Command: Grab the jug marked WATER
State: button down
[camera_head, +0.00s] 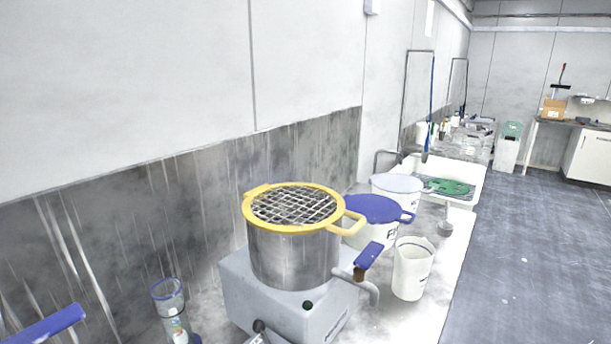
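No label reading WATER can be made out. A white open-topped container (411,272), jug-like in shape, stands on the bench right of the steel pot; no marking on it is readable. Behind it is a white container with a blue lid (373,208); dark lettering on its side is mostly hidden by the pot's yellow handle and a blue lever. Further back stands a white container with a pale lid (397,183), its lettering too small to read. I cannot tell which one is the WATER jug. My gripper is not in view.
A steel pot (292,262) with a yellow-rimmed mesh top sits on a grey machine base (300,318). A blue lever (369,255) juts out at its right. A clear cylinder (168,303) stands at left. A sink (464,192) lies beyond. The floor (535,260) at right is clear.

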aim_at(414, 255)
jog(key=i+l+u, duration=0.5)
jog(key=i+l, duration=0.45)
jog(key=i, duration=0.15)
